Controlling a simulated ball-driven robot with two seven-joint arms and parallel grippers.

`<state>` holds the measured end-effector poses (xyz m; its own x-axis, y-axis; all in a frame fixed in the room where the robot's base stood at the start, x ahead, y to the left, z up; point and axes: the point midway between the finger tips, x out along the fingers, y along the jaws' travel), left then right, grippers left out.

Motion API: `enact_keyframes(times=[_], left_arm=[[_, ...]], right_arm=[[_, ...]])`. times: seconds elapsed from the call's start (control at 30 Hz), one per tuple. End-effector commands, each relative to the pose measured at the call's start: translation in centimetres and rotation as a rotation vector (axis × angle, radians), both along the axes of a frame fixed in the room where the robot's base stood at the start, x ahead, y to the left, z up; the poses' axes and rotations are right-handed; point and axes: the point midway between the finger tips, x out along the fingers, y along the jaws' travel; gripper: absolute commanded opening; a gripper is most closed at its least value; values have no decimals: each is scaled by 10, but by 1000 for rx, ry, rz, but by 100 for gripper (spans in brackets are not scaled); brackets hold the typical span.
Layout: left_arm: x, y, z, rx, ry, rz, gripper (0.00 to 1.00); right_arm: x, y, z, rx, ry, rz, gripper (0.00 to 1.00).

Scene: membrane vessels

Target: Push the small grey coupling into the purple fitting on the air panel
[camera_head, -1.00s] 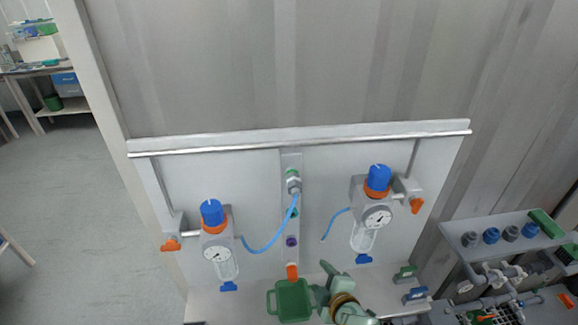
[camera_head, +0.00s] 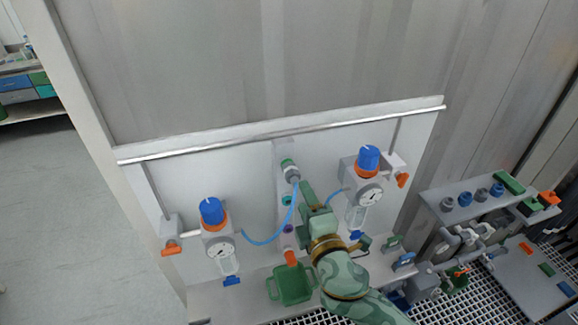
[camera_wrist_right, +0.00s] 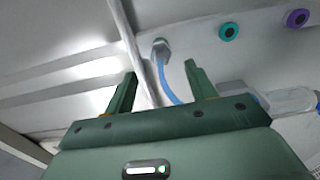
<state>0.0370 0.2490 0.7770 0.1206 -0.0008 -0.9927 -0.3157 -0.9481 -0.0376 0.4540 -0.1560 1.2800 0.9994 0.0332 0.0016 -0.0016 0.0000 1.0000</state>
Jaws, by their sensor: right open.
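The small grey coupling (camera_head: 291,174) sits at the upper end of the panel's central strip, with a blue hose hanging from it. The purple fitting (camera_head: 288,229) is lower on the strip, below a teal fitting (camera_head: 287,201). My right gripper (camera_head: 305,188) is beside the coupling, just right of it and lower. In the right wrist view the gripper (camera_wrist_right: 161,69) is open and empty. The coupling (camera_wrist_right: 161,48) shows beyond the gap between its fingers, apart from them. The purple fitting (camera_wrist_right: 297,18) is at the upper right there. My left gripper is out of view.
Regulators with blue knobs stand left (camera_head: 211,212) and right (camera_head: 368,160) of the strip. The blue hose (camera_head: 267,240) loops to the left regulator. A green bin (camera_head: 292,285) stands below the strip. A shelf with fittings (camera_head: 452,205) is at the right.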

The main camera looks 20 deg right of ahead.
Motion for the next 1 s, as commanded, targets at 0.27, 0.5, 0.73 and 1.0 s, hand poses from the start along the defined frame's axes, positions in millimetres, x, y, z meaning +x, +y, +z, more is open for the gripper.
enact_keyframes(times=[0.27,0.5,0.73,1.0], left_arm=[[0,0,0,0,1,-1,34],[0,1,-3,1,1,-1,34],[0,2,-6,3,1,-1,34],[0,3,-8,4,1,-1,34]], right_arm=[[13,1,0,1,0,1,55],[47,1,0,0,-1,0,55],[76,3,-1,1,0,0,55],[90,3,0,2,1,1,55]])
